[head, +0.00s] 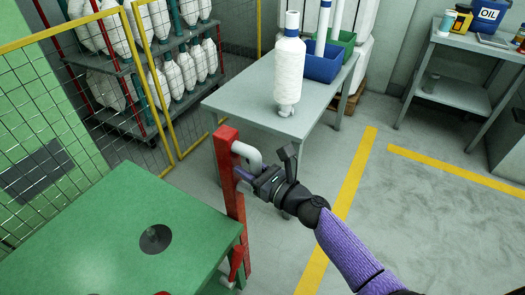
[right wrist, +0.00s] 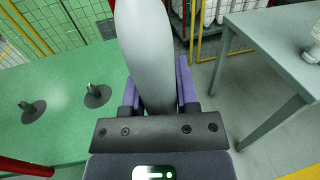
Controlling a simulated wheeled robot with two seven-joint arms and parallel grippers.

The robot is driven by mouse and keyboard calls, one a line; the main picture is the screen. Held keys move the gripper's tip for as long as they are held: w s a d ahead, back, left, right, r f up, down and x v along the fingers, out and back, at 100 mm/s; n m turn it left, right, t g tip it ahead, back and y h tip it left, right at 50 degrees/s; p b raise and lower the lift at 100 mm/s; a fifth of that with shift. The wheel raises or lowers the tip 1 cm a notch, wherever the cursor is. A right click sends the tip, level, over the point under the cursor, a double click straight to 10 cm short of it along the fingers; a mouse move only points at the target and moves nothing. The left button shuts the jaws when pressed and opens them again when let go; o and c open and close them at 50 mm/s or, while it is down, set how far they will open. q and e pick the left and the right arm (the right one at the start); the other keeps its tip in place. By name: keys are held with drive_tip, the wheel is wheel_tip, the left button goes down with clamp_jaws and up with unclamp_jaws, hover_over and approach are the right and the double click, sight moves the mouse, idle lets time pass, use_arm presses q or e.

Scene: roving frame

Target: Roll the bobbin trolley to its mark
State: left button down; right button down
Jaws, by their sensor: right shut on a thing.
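The bobbin trolley has a green deck (head: 100,225) with a dark round peg base (head: 155,238), and a red post (head: 230,195) at its right corner. A pale grey handle (head: 247,153) juts from the post. My right gripper (head: 252,181) is shut on this handle. In the right wrist view the handle (right wrist: 145,45) stands between the purple fingers (right wrist: 157,88), and two pegs show on the deck (right wrist: 60,135). The trolley's wheels are hidden. Yellow floor lines (head: 345,205) run to the right of the trolley. My left gripper is out of view.
A grey table (head: 245,98) with a white bobbin (head: 289,75) and a blue bin (head: 322,65) stands behind the post. A yellow mesh fence (head: 165,120) and bobbin rack stand at the back left. A side bench (head: 450,95) is at the right. Floor between is clear.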

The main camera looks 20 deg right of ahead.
drive_tip(key=w+d+b, duration=0.5)
drive_tip(key=w+d, duration=0.1)
drive_tip(key=d, duration=0.2)
drive_tip(key=shift+w+d, duration=0.25)
drive_tip(key=shift+w, duration=0.1)
idle(0.5)
idle(0.4)
